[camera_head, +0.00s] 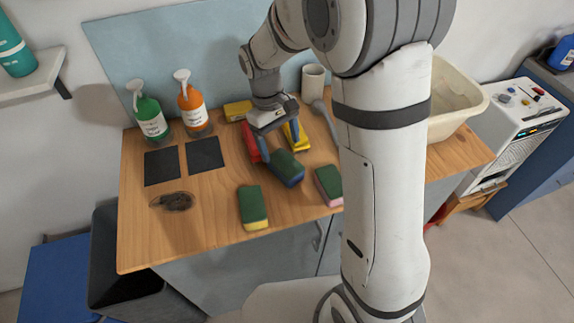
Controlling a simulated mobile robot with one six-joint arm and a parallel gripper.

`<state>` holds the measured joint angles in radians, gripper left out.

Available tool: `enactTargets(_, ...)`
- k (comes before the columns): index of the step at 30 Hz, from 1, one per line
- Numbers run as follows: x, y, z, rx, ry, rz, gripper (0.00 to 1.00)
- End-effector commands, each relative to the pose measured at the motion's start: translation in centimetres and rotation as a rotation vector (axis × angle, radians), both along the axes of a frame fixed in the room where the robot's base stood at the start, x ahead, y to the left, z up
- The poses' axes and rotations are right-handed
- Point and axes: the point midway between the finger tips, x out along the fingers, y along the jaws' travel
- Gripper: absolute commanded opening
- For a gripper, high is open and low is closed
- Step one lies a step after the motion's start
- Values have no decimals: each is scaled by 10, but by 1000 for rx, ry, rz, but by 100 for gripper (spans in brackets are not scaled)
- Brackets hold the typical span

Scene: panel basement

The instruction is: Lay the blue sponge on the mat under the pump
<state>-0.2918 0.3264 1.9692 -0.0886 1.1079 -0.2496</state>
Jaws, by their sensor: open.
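The blue sponge (287,168), with a dark green top, lies on the wooden counter just below and in front of my gripper (283,151). My gripper points down with its fingers apart and nothing clearly held between them. I cannot tell whether a fingertip touches the sponge. Two dark square mats lie bare on the counter to the left, one left mat (162,166) and one right mat (205,154). A green bottle (149,117) with a white pump head stands behind the left mat. An orange bottle (192,107) with a white head stands behind the right mat.
A yellow-sided sponge (253,208) and a pink-sided sponge (328,185) lie at the front of the counter (150,245). Red (249,142) and yellow (300,138) items flank my gripper. A white cup (313,77) and cream basin (455,95) stand farther right. A dark scrubber (175,201) lies front left.

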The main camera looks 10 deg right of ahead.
Motion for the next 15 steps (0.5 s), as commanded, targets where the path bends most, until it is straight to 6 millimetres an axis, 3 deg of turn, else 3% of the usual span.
enactTargets(9, -12, -9, -41, -1, 2, -1, 76)
enactTargets(15, -13, -9, -47, 0, -1, -1, 76)
